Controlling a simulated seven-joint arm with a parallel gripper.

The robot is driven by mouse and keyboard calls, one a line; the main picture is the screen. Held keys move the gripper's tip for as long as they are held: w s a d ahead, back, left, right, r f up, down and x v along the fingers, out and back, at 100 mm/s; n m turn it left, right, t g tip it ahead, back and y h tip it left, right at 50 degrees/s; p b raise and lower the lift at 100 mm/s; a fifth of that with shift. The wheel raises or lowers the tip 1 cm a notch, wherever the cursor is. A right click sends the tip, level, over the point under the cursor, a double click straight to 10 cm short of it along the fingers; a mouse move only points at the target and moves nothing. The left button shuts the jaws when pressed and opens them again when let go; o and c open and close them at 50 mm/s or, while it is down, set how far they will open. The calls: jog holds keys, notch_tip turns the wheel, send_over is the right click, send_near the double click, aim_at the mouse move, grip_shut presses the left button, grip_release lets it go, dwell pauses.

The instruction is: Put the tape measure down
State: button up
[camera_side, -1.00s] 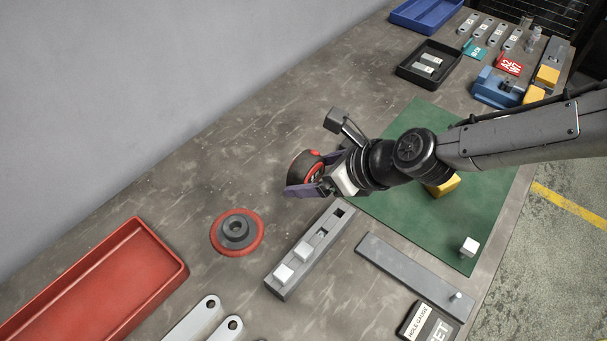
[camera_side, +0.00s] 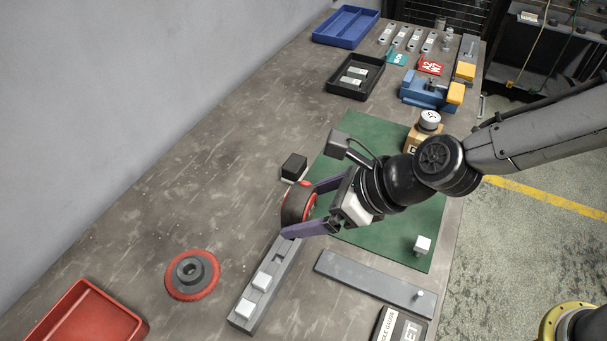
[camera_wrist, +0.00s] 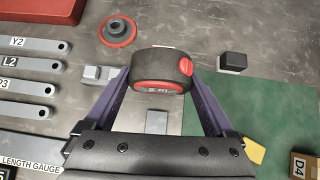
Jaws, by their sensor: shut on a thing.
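The tape measure (camera_side: 297,203) is black with red sides and a red button. My gripper (camera_side: 304,209) is shut on it, one purple finger on each side. In the wrist view the tape measure (camera_wrist: 158,68) sits between the fingertips of my gripper (camera_wrist: 160,78). In the side view it is by the far end of the grey slotted bar (camera_side: 268,285), left of the green mat (camera_side: 367,130). I cannot tell its exact height over the bench. The far end of the bar is partly hidden by my gripper.
A black block (camera_side: 294,167) stands just beyond the tape measure. Bare bench lies left of my gripper.

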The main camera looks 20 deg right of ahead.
jog(key=w+d+r+m+t+h, duration=0.1)
jog(key=w+d+m+h, duration=0.15)
jog(key=w+d, duration=0.6)
jog(key=w+d+m+t+h, duration=0.1)
jog(key=w+d+m, duration=0.35)
jog(key=d, duration=0.75)
jog(key=shift+n+y, duration=0.25)
jog(key=shift+n, duration=0.65)
jog(key=w+a+f, duration=0.1)
jog(key=w+f, duration=0.2)
jog(key=w, duration=0.1)
jog(key=w+a+f, duration=0.1)
jog(key=w+f, duration=0.2)
jog(key=w, duration=0.2)
jog(key=w+a+f, duration=0.2)
jog(key=w+f, duration=0.1)
jog(key=w, duration=0.2)
jog(key=shift+w, duration=0.25)
jog(key=shift+w+a+f, duration=0.15)
jog(key=shift+w+f, duration=0.15)
jog(key=shift+f, duration=1.45)
jog(key=shift+f, duration=0.45)
jog(key=o, duration=1.4)
jog(key=shift+s+f, duration=0.1)
jog(key=shift+c, duration=0.2)
